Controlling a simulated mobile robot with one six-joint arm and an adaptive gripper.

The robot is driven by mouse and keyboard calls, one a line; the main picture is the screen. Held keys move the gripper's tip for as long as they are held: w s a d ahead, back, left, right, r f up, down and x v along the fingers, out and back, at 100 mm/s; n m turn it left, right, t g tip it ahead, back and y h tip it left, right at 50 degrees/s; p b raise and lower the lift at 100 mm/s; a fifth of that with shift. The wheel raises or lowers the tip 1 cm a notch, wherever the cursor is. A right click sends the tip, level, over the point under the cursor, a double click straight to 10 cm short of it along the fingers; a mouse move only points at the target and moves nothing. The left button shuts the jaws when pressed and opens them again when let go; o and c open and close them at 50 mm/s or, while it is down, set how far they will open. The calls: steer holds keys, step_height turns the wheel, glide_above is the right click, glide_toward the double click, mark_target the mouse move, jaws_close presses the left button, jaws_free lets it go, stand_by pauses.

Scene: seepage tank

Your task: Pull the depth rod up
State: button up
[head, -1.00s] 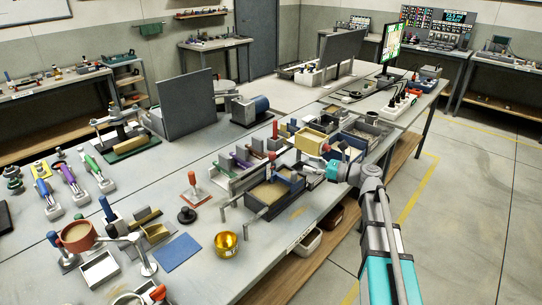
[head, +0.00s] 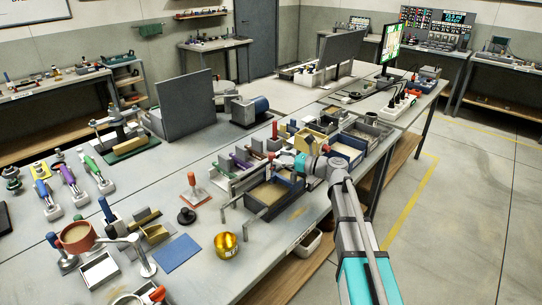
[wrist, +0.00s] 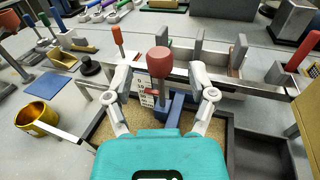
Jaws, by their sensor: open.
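The depth rod (wrist: 159,66) stands upright with a red knob on top, in the middle of the wrist view. A white scale plate with a red mark (wrist: 149,90) and a blue block (wrist: 176,104) are just below the knob. The sand-filled tank (head: 262,209) lies under it. My gripper (wrist: 161,84) is open, with one finger left and one right of the rod, apart from the knob. In the head view my gripper (head: 288,160) is over the tank's far side, and the rod is hard to make out there.
A metal rail (wrist: 236,80) with upright plates runs behind the rod. A red-handled tool (wrist: 118,37) stands back left and another red handle (wrist: 303,50) at right. A gold cup (head: 226,244) and blue mat (head: 180,252) lie at the bench front.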

mark_target(271, 153)
steer(key=shift+x, duration=1.8)
jaws_close()
